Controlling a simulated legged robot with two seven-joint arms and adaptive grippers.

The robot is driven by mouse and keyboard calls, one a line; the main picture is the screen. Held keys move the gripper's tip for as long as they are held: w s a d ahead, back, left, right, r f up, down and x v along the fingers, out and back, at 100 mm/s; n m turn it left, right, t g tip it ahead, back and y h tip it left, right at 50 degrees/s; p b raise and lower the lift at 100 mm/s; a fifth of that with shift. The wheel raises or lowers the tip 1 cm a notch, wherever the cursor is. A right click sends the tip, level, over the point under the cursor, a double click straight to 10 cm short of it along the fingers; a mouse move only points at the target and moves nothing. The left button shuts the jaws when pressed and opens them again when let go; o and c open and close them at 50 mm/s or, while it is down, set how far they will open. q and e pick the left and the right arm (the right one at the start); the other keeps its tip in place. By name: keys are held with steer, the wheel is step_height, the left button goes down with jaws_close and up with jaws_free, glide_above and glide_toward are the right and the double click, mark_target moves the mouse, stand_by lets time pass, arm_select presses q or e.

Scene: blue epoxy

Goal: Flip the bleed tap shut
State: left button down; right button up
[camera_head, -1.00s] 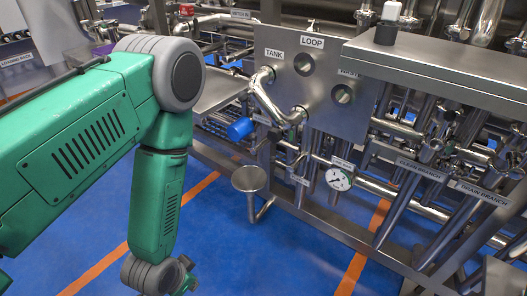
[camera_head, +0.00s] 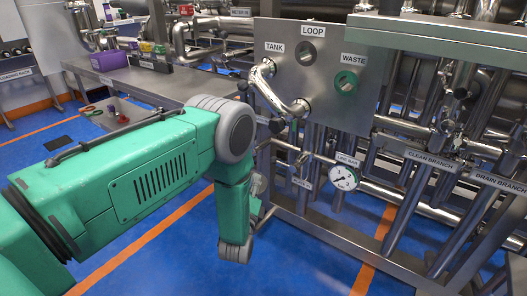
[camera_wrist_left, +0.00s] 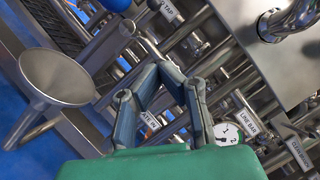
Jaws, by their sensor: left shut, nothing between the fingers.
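In the left wrist view a small label ending in "TAP" (camera_wrist_left: 168,10) hangs on the pipework at the top. A small pipe fitting (camera_wrist_left: 126,28) lies just left of it; I cannot tell the tap's lever or its position for sure. In the head view the tap's small label (camera_head: 302,183) sits below the panel, too small to read. My left gripper (camera_wrist_left: 165,70) is shut and empty, its fingertips pointing at the pipework, apart from the label. In the head view my left wrist hides most of it. My right gripper is not in view.
The steel panel (camera_head: 325,95) marked TANK, LOOP and WASTE carries a bent pipe (camera_head: 273,90). A pressure gauge (camera_head: 344,178) is right of the tap area. A bench (camera_head: 165,82) is at the back left.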

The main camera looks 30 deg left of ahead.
arm_select(q)
steer(key=shift+w+a, duration=0.1)
steer(key=b, duration=0.4)
glide_toward(257, 149)
steer(key=w+d+r, duration=0.1)
steer(key=w+r, duration=0.3)
steer(key=w, duration=0.1)
steer(key=shift+w+a+r+b, duration=0.15)
steer(key=shift+w+a+r, duration=0.1)
steer(key=shift+a, duration=0.2)
steer(key=shift+w+a+r+b, duration=0.1)
steer(key=shift+a+r+b, duration=0.1)
steer(key=shift+a, duration=0.25)
steer(key=shift+w+a+r, duration=0.2)
steer(key=shift+a+r, duration=0.1)
steer(key=shift+a, duration=0.1)
